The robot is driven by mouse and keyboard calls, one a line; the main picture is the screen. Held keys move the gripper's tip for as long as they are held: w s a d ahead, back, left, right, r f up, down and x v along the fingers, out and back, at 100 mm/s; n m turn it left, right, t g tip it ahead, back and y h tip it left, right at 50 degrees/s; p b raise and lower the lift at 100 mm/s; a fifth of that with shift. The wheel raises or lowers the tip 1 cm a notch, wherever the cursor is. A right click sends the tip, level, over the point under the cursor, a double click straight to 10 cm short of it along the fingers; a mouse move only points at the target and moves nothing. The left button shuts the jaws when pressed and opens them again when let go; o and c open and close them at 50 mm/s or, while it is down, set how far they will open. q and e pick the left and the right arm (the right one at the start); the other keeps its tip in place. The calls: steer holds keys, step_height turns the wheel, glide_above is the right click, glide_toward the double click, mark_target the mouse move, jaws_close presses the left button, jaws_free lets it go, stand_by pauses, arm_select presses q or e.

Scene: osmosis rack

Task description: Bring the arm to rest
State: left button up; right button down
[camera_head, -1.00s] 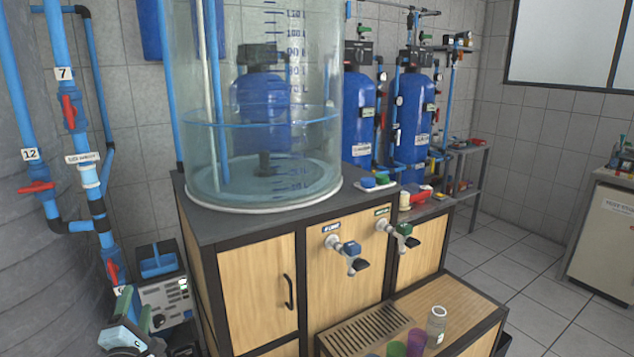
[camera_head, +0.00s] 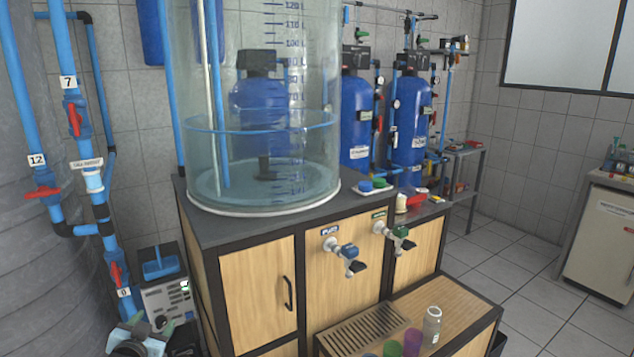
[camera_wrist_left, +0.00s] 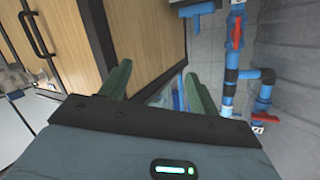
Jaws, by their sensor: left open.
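My left gripper (camera_head: 140,332) shows at the bottom left edge of the head view, in front of the grey control box and partly cut off by the frame. In the left wrist view its two green fingers (camera_wrist_left: 158,88) stand apart with nothing between them. The wooden cabinet side and a dark edge strip lie beyond the fingers there. My right gripper is in neither view.
The wooden cabinet (camera_head: 257,290) with a clear water tank (camera_head: 262,150) stands right of my left gripper. Blue pipes with red valves (camera_head: 75,122) run up the left wall. Cups and a bottle (camera_head: 431,326) stand on the low front step. Open floor lies at right.

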arm_select(q)
steer(key=s+d+f+g+h, duration=0.1)
steer(key=s+d+f+g, duration=0.1)
steer(key=s+d+f, duration=0.5)
steer(key=s+d+f+g+h, duration=0.1)
steer(key=s+d+f, duration=0.2)
steer(key=s+f, duration=0.85)
steer(key=s+d+g, duration=0.1)
steer(key=s+d, duration=0.2)
steer(key=s, duration=0.6)
steer(key=s+d+f+g+h, duration=0.1)
steer(key=s+d, duration=0.1)
steer(key=s, duration=0.7)
steer(key=s+d+f+n+g, duration=0.1)
steer(key=s+d, duration=0.2)
steer(key=s, duration=0.6)
steer(key=shift+d+h, duration=0.3)
steer(key=shift+s, duration=0.1)
